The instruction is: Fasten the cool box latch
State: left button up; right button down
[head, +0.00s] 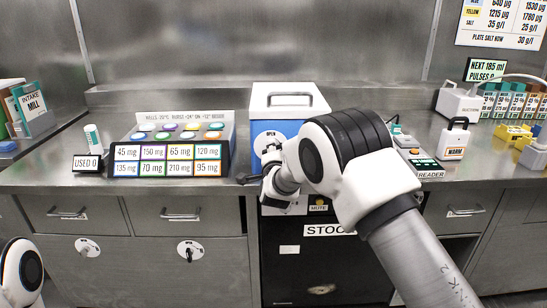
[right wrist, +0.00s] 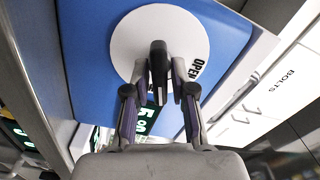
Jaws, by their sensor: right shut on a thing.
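The cool box (head: 290,98) stands on the steel counter in the head view, with a white lid, a grey carrying handle on top and a blue front. In the right wrist view its blue face (right wrist: 92,45) carries a white disc (right wrist: 128,38) marked OPEN on the right side. The black latch lever (right wrist: 158,58) stands out from the disc. My right gripper (right wrist: 159,84) has its two fingers on either side of the lever and is shut on it. In the head view the right gripper (head: 272,180) and arm cover much of the box front. Only a link of my left arm shows at lower left.
A rack of labelled dose cards (head: 168,160) stands just left of the box, with a USED counter (head: 87,163) beyond it. A READER device (head: 424,164) and a WARM container (head: 454,140) stand to the right. Drawers and a dark STOCK cabinet (head: 300,270) are below.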

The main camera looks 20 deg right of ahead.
jog(key=shift+f+m+b, duration=0.2)
jog(key=shift+m+b, duration=1.2)
jog(key=shift+m, duration=0.6)
jog(key=c, duration=1.2)
grip_release()
jog(key=shift+o, duration=0.2)
jog(key=shift+s, duration=0.1)
jog(key=v, duration=1.1)
jog(key=shift+s, duration=0.4)
jog(key=shift+a, duration=0.1)
